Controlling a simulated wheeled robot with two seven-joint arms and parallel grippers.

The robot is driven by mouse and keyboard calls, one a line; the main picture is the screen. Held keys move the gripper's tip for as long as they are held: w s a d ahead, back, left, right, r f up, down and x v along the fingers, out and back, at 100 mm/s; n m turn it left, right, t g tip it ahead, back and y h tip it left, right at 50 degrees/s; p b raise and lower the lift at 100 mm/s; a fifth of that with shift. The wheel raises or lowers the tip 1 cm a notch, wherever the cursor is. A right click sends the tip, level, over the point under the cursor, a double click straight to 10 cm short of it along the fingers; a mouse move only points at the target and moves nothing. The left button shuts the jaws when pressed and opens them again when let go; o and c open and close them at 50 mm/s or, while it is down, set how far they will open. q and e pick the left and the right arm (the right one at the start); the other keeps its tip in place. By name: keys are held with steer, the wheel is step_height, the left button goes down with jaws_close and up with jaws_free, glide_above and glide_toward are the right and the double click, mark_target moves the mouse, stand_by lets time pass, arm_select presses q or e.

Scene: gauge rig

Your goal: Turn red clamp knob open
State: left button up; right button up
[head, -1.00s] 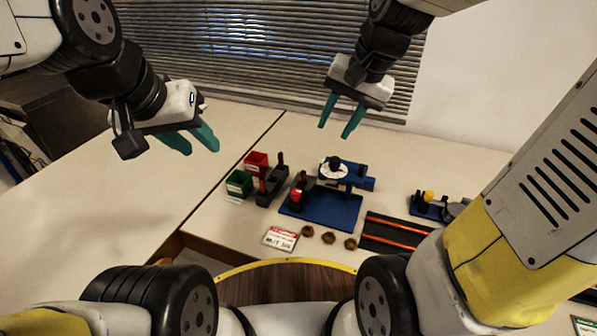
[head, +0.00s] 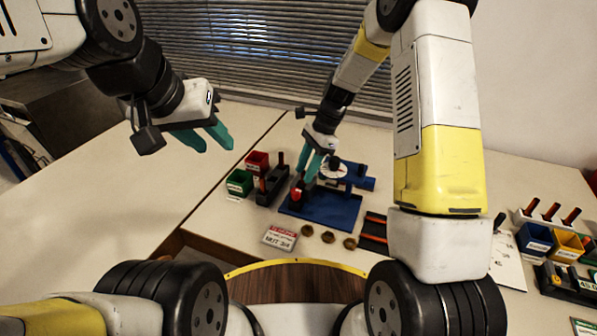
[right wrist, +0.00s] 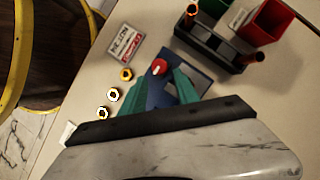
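The red clamp knob (head: 296,195) stands at the left side of the blue rig plate (head: 335,211). It also shows in the right wrist view (right wrist: 159,67), between and just beyond the fingertips. My right gripper (head: 313,176) is open above the rig, with its green fingers pointing down close to the knob. In the right wrist view the fingers (right wrist: 160,80) are spread and nothing is held; I cannot tell whether either touches the knob. My left gripper (head: 215,142) is open and empty above the table at the left, well away from the rig. The right fingers hide part of the rig.
A white dial (head: 333,170) sits behind the plate. Green (head: 239,183) and red (head: 257,163) bins and a dark holder (head: 272,186) stand left. A label card (head: 279,237) and brass nuts (head: 328,237) lie in front. Blue (head: 535,238) and yellow bins are far right. The left table is clear.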

mark_target(297, 190)
steer(key=x, duration=0.7)
jaws_close()
